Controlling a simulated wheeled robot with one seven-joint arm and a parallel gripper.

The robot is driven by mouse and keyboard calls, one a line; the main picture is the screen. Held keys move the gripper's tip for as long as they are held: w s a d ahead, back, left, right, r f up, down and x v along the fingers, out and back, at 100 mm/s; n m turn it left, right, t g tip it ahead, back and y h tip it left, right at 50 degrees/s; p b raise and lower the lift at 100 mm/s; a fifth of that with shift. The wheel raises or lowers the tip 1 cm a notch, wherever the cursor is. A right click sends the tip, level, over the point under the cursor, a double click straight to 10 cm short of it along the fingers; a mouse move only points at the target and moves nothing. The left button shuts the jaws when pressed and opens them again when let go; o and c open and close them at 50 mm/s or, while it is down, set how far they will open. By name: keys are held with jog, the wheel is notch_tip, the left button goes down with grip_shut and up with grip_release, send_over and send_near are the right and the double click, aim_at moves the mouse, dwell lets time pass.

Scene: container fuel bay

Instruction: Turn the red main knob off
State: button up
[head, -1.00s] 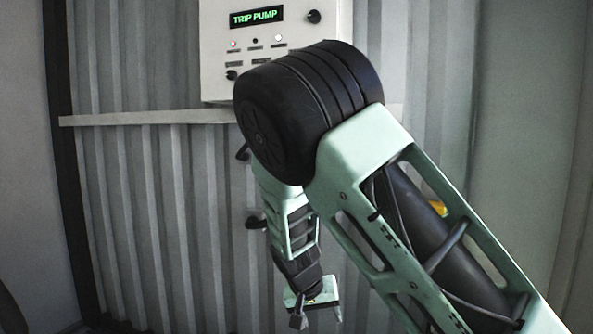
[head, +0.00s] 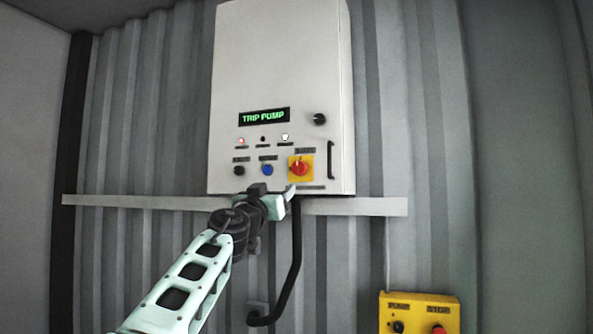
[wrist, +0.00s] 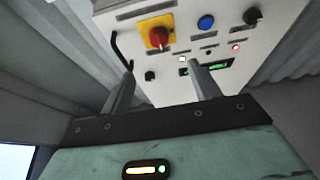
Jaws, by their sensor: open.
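The red main knob (head: 300,168) sits on a square yellow plate at the lower right of the grey control cabinet (head: 245,70). It also shows in the wrist view (wrist: 157,38), near the top, beyond my fingers. The angle of its handle is too small to tell surely. My gripper (head: 285,196) is just below the yellow plate in the head view, at the cabinet's lower edge. In the wrist view my gripper (wrist: 162,75) has its two fingers apart with nothing between them. The knob appears ahead of the fingers, clear of them.
The cabinet display (head: 264,116) reads TRIP PUMP. A blue button (head: 267,170) and a black knob (head: 239,171) sit left of the red knob. A black handle (head: 330,160) is at its right. A yellow pump stop box (head: 420,312) is lower right. A black pipe (head: 297,250) hangs below.

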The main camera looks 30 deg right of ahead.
aim_at(297, 170)
jog(key=p+x, duration=0.7)
jog(key=x, duration=0.8)
jog(key=shift+s+p, duration=0.1)
jog(key=shift+p, duration=0.2)
jog(key=shift+w+d, duration=0.4)
jog(key=shift+d, duration=0.2)
jog(key=c, duration=1)
